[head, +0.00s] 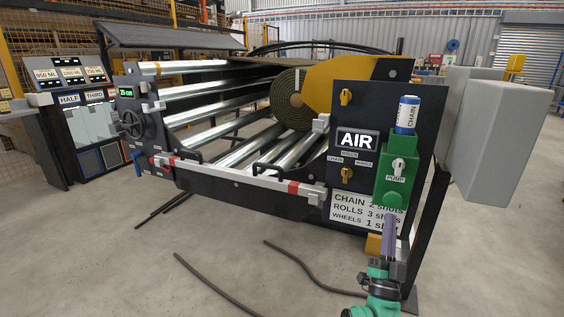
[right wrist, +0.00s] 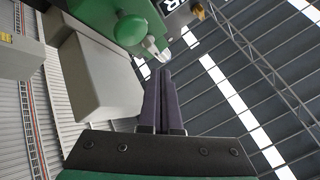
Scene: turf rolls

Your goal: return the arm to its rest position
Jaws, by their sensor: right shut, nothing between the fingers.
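My right gripper (head: 389,218) is in the head view at the lower right, with the green wrist of my arm below it. Its two dark purple fingers point up and are shut with nothing between them. The tips are just below the round green button of the green pump unit (head: 384,176); I cannot tell whether they touch it. In the right wrist view the closed fingers (right wrist: 164,74) point up toward the round green button (right wrist: 131,30). My left gripper is not in view.
The roll machine with its silver rollers (head: 210,110) and a turf roll (head: 291,99) stands ahead. A black AIR panel (head: 357,107) carries the pump unit. Grey boxes (head: 497,140) jut out at right. Dark hoses (head: 310,275) lie on open concrete floor in front.

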